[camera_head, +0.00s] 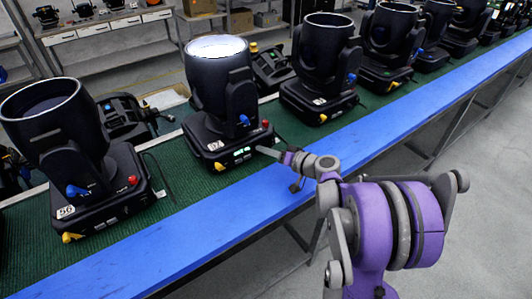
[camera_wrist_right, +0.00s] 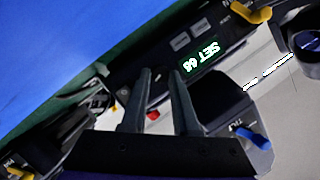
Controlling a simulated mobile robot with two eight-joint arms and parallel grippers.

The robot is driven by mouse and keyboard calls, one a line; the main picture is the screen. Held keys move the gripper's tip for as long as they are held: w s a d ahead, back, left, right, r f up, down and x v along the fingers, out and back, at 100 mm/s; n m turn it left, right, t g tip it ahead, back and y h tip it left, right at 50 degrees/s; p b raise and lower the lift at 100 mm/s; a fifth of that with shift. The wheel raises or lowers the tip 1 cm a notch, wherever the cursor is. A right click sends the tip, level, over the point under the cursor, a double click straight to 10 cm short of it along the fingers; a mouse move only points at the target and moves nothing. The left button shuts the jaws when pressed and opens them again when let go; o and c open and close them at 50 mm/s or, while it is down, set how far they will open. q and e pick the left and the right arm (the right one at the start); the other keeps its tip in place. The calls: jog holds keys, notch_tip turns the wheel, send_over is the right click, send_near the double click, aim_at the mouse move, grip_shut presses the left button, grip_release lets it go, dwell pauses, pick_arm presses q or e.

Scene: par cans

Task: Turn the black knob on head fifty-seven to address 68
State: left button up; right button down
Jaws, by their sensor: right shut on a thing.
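Head fifty-seven (camera_head: 222,85) stands upright on the bench with its lens lit. Its base carries a tag (camera_head: 215,146) that looks like 57, and a lit display (camera_head: 241,153). In the wrist view the display (camera_wrist_right: 200,58) reads SET and a number that looks like 66 or 68, tilted over. My right gripper (camera_head: 261,150) reaches the front of this base, just right of the display. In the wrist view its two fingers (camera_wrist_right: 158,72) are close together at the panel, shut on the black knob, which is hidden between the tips. My left gripper is not in view.
A red button (camera_head: 265,122) and yellow latch (camera_head: 219,166) are on the same base. Head 56 (camera_head: 60,120) stands to the left, another head (camera_head: 325,60) to the right. The green bench mat (camera_head: 185,190) has a blue front edge (camera_head: 225,222). The floor in front is clear.

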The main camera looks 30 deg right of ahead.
jog(key=m+b, duration=0.1)
jog(key=m+t+y+b, duration=0.1)
jog(key=m, duration=0.1)
jog(key=shift+d+f+m+y, duration=0.1)
jog(key=shift+f+m+y, duration=0.2)
jog(key=shift+f, duration=0.1)
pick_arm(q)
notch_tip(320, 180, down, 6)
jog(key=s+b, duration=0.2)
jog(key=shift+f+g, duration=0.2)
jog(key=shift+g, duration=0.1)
pick_arm(e)
jog(key=shift+m+t+y, duration=0.4)
jog(key=shift+m+t, duration=0.2)
jog(key=shift+m, duration=1.4)
pick_arm(q)
jog(key=shift+b, duration=0.3)
pick_arm(e)
jog(key=c, duration=0.9)
grip_release()
jog(key=shift+c, duration=0.2)
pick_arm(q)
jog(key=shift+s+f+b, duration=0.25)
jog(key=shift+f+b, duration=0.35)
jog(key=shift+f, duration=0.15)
pick_arm(e)
jog(key=v, duration=1)
jog(key=shift+s+d, duration=0.2)
jog(key=shift+s, duration=0.15)
